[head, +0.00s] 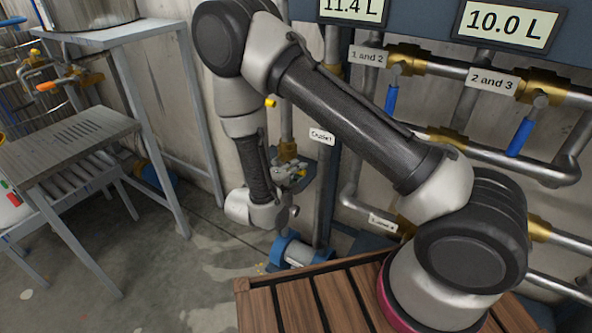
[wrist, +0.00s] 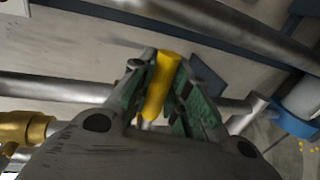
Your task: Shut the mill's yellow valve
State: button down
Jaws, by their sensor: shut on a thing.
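In the wrist view, the yellow valve handle (wrist: 160,86) stands between the green-padded fingers of my gripper (wrist: 158,100), which is shut on it. In the head view, my gripper (head: 291,174) is at the vertical outlet pipe, just below a brass fitting (head: 287,150) and left of a small tag reading "Outlet" (head: 321,135). The fingers and my wrist hide most of the valve there, so its exact angle cannot be told.
Valves with blue handles (head: 391,98) (head: 521,137) sit on pipes at the right under two litre displays (head: 505,22). A blue-ended cylinder (head: 300,250) is below my gripper. Grey metal steps (head: 65,150) stand at the left. The floor between is clear.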

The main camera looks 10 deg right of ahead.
jog(key=c, duration=1.3)
grip_release()
jog(key=shift+c, duration=0.2)
jog(key=v, duration=1.2)
